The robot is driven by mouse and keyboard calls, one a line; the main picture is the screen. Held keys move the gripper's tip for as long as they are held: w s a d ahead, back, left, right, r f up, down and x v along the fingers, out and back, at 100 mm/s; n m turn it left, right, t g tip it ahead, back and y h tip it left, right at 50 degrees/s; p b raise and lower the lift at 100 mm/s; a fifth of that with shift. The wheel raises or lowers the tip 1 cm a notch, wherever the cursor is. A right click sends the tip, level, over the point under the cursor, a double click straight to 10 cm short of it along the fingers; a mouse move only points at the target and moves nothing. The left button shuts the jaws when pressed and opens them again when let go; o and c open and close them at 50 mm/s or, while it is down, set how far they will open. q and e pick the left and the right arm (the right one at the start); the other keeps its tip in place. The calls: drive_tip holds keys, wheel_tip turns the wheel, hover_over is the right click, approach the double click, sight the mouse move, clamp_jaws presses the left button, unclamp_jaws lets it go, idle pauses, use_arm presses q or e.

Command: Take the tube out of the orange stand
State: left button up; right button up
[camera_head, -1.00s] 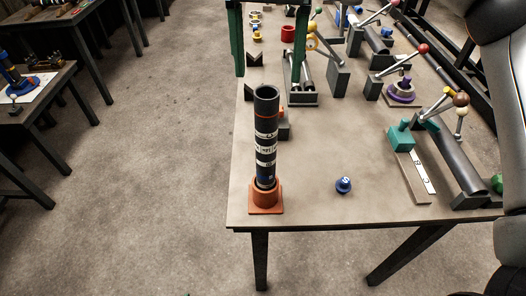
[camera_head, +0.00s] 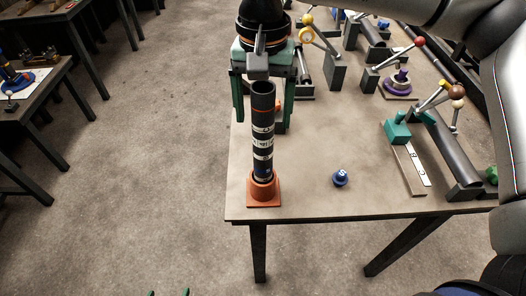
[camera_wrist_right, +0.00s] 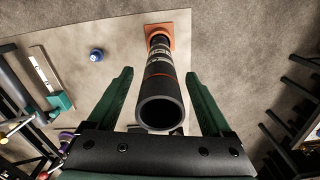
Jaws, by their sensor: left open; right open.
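The tube (camera_head: 263,135), dark with white-lettered bands and an orange ring near its open top, stands upright in the orange stand (camera_head: 263,190) at the table's near left corner. My right gripper (camera_head: 263,126) is open at the tube's upper part, one green finger on each side. In the right wrist view the tube (camera_wrist_right: 160,85) runs between the open fingers (camera_wrist_right: 158,76), with gaps on both sides, down to the orange stand (camera_wrist_right: 160,32). Only the green fingertips of my left gripper (camera_head: 168,292) show at the bottom edge, apart and empty.
A small blue knob-like piece (camera_head: 340,179) lies right of the stand. A teal block (camera_head: 397,130) and a dark cylinder on a rest (camera_head: 447,150) stand further right. A purple ring piece (camera_head: 398,84) lies behind them. The table front (camera_head: 300,205) is mostly clear.

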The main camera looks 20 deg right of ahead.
drive_tip(key=shift+c, duration=0.3)
clamp_jaws()
drive_tip(key=shift+r, duration=0.1)
idle(0.9)
